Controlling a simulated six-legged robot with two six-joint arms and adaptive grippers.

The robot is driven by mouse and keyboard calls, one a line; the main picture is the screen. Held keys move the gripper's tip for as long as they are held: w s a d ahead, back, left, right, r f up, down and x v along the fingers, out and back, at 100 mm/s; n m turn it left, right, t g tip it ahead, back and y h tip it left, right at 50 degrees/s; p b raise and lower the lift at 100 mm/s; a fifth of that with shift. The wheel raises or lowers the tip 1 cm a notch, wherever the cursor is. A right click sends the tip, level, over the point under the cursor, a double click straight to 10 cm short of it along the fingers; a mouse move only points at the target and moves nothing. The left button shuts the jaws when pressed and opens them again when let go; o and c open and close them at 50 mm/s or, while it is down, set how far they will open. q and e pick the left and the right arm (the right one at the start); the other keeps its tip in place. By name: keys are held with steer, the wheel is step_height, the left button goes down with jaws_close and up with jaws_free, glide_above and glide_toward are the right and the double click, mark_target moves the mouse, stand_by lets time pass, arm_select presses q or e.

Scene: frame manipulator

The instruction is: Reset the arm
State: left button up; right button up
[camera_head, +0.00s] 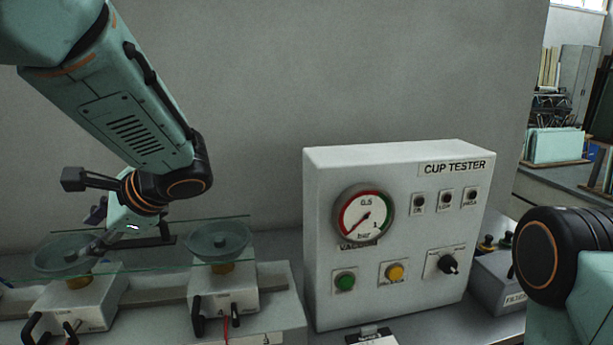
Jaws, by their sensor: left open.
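My left arm comes in from the upper left, and its wrist bends down over the left part of the bench. My left gripper (98,243) is open at the near side of the wrist, close above a clear glass plate (165,262). Its fingers are small and dark in the picture, and I cannot tell whether they touch the plate. Nothing shows held between them. Part of my right arm shows at the right edge; its gripper is out of view.
Suction cups (218,238) on grey clamp blocks (226,293) with black levers sit under the glass. A white CUP TESTER box (400,225) with a gauge (362,215), buttons and a black knob (448,264) stands in the middle. A grey wall (300,80) rises behind.

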arm_select(q)
steer(key=s+d+f+n+t+h+b, duration=0.15)
steer(key=d+f+h, duration=0.35)
steer(key=f, duration=0.6)
steer(key=s+d+f+n+h+b, duration=0.25)
steer(key=d+f, duration=0.35)
steer(key=f, duration=0.5)
steer(key=s+d+f+n+t+h+b, duration=0.1)
steer(key=d+f+h+b, duration=0.4)
steer(key=f, duration=0.6)
steer(key=s+a+f+n+g+y+b, duration=0.1)
steer(key=s+f+n+g+b, duration=0.2)
steer(key=s+f, duration=2.1)
steer(key=n+b, duration=0.2)
steer(key=b, duration=0.3)
steer(key=shift+s+a+f+n+g, duration=0.2)
steer(key=shift+s+a+n+g, duration=0.1)
steer(key=shift+a+g, duration=0.1)
steer(key=shift+s, duration=0.1)
